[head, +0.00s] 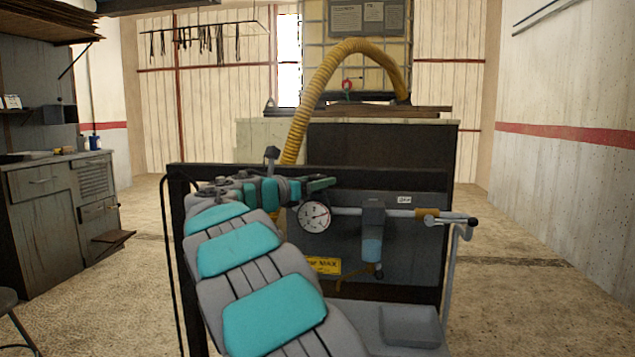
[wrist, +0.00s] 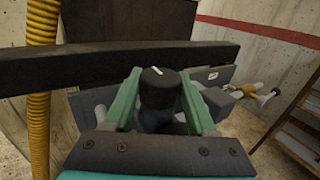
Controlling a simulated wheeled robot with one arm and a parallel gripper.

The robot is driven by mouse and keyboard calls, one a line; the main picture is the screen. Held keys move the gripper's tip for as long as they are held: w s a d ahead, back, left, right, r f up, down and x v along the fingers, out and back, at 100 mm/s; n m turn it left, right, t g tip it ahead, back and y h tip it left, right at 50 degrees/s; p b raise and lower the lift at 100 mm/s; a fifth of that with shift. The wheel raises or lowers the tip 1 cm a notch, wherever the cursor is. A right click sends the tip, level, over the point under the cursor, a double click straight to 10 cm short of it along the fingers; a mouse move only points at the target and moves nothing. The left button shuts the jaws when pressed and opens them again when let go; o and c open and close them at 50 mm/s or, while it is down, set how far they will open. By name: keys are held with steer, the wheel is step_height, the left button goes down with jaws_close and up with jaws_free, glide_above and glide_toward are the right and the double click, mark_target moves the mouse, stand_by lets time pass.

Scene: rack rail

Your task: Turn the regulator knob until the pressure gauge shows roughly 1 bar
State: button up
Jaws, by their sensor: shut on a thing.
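The regulator knob (wrist: 158,78) is a black cylinder with a white mark on its top, in the middle of the wrist view. My gripper (wrist: 160,100) has one green finger on each side of the knob and is shut on it. In the head view my gripper (head: 318,186) is just above the pressure gauge, and my arm and fingers hide most of the knob. The pressure gauge (head: 314,216) is a round white dial with red on its right side. Its numbers and needle are too small to read surely. The gauge is not seen in the wrist view.
A grey pipe runs right from the gauge past a filter bowl (head: 372,248) to a brass-coloured valve (head: 428,215). A dark rail (head: 400,172) crosses above. A yellow hose (head: 318,88) arches behind. A workbench (head: 62,210) stands left; the floor at right is clear.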

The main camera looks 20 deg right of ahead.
steer(key=c, duration=0.6)
steer(key=shift+r+t, duration=0.15)
steer(key=shift+t, duration=0.15)
jaws_close()
